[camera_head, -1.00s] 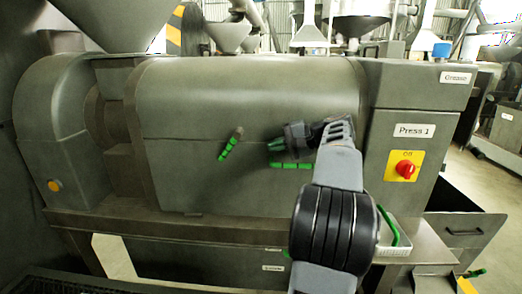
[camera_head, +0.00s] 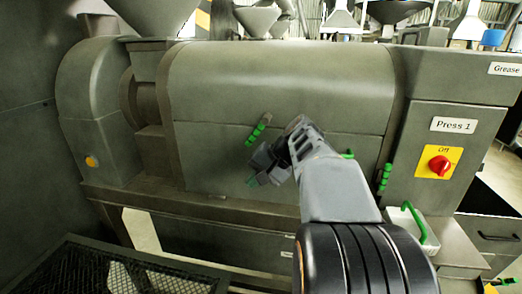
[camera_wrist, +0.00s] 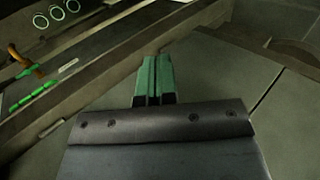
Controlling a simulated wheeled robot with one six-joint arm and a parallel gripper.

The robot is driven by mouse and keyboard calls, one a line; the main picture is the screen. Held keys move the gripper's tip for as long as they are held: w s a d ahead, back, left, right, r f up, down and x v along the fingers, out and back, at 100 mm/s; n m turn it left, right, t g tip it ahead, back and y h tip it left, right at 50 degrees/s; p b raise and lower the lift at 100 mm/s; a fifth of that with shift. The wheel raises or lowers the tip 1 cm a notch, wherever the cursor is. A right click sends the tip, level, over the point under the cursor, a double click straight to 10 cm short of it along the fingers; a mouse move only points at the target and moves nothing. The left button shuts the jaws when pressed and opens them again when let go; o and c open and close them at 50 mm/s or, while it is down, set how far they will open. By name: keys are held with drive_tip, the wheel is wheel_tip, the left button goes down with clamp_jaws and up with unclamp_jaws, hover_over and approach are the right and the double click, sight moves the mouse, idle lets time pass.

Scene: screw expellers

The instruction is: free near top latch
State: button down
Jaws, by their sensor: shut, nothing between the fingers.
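My gripper (camera_head: 254,180) is shut and empty, its green fingertips pointing left and down in front of the press's lower cover panel. The fingertips also show together in the wrist view (camera_wrist: 153,78). A green-handled latch (camera_head: 258,130) with a brownish end sits tilted on the cover, just above my gripper and apart from it. Another green handle (camera_head: 385,177) hangs upright at the cover's right edge. A green piece (camera_head: 348,154) shows partly behind my arm. In the wrist view, a green segmented handle (camera_wrist: 33,96) and a brown lever (camera_wrist: 19,57) lie left of the fingertips. I cannot tell which latch is the named one.
The rounded press cover (camera_head: 285,85) fills the middle. The Press 1 panel (camera_head: 448,130) with a red switch (camera_head: 439,165) stands right. A white tray (camera_head: 408,226) with a green-handled item is below it. A dark mesh grate (camera_head: 110,275) lies at lower left.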

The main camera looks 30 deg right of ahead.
drive_tip(key=s+a+f+n+g+h, duration=0.1)
drive_tip(key=s+a+f+n+h, duration=0.5)
drive_tip(key=s+a+f, duration=0.5)
drive_tip(key=f+n, duration=0.2)
drive_tip(key=shift+s+a+n+g, duration=0.15)
drive_tip(key=shift+n+g, duration=0.25)
